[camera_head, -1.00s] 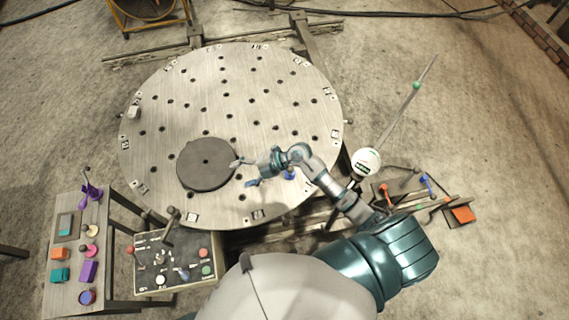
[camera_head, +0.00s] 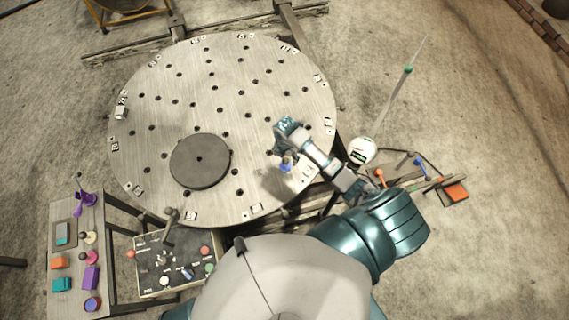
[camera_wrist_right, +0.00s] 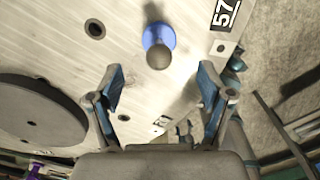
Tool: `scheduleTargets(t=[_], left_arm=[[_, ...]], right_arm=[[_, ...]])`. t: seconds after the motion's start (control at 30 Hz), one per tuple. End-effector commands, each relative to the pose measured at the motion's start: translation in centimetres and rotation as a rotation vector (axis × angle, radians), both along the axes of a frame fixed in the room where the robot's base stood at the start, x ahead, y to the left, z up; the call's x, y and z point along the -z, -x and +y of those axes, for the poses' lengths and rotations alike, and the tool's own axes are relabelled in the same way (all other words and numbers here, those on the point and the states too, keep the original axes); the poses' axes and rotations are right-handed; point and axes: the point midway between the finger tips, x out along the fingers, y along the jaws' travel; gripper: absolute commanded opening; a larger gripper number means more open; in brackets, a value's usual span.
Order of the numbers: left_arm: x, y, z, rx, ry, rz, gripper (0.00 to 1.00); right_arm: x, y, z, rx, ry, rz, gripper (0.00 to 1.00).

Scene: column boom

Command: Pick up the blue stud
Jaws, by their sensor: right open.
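The blue stud (camera_head: 286,163) stands on the round perforated table (camera_head: 215,95), near its right edge. In the right wrist view the stud (camera_wrist_right: 158,40) shows a blue base and a rounded grey-brown knob, ahead of and roughly between my fingertips, not in the grasp. My right gripper (camera_wrist_right: 160,80) is open and empty, its two fingers apart. In the head view my right gripper (camera_head: 283,143) is over the table beside the stud, and the arm partly crowds it. My left gripper is not in view.
A dark grey disc (camera_head: 200,161) lies on the table left of the stud. A control panel (camera_head: 175,264) stands at the front, a side bench (camera_head: 62,290) with coloured pieces at left. A slanted pole with a white ball (camera_head: 362,151) stands right of the table.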

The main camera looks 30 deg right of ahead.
Motion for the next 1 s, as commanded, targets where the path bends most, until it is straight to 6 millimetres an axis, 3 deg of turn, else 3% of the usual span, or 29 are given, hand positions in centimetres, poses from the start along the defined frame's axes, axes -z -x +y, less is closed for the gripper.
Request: scheduleTargets(t=[0.27, 0.5, 0.8, 0.83, 1.0], left_arm=[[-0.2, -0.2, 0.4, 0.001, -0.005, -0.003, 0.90], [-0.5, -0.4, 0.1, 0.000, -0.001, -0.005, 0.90], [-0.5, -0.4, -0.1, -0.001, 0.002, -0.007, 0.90], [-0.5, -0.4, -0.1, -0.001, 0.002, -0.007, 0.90], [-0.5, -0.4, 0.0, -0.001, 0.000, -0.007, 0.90]], right_arm=[[2.6, 0.0, 0.0, 0.001, -0.004, 0.002, 0.80], [6.2, -0.2, 0.3, 0.001, -0.002, 0.002, 0.80], [6.9, -0.2, 0.4, -0.002, -0.001, 0.000, 0.80], [6.9, -0.2, 0.4, -0.002, -0.001, 0.000, 0.77], [6.9, -0.2, 0.3, -0.002, -0.002, 0.000, 0.34]])
